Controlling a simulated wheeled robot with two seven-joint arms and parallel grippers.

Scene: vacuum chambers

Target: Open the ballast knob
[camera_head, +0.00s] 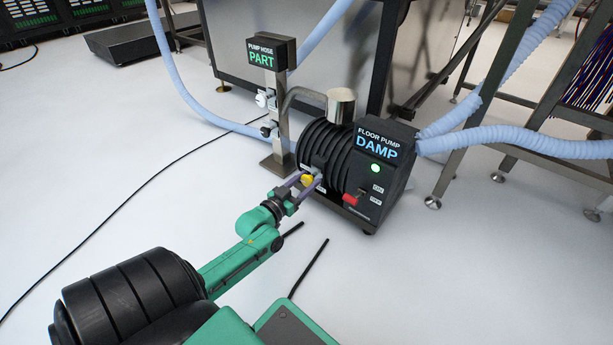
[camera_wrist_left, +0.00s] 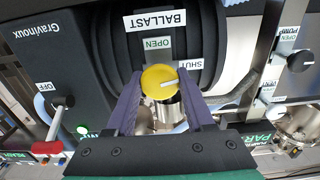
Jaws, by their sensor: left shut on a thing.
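The yellow ballast knob (camera_head: 307,178) sits on the near side of the black ribbed floor pump (camera_head: 328,150). My left gripper (camera_head: 303,182) reaches it from the lower left and is shut on it. In the left wrist view the round knob (camera_wrist_left: 158,80) lies between the two purple fingertips (camera_wrist_left: 160,88). Its white pointer line points right, near the SHUT label (camera_wrist_left: 190,64). The OPEN label (camera_wrist_left: 157,43) and the upside-down BALLAST label (camera_wrist_left: 157,19) stand above the knob in that view. My right gripper is not in view.
The pump's front panel has a DAMP display (camera_head: 377,150), a green light and a red-handled switch (camera_head: 350,199). Blue hoses (camera_head: 480,140) run off right.

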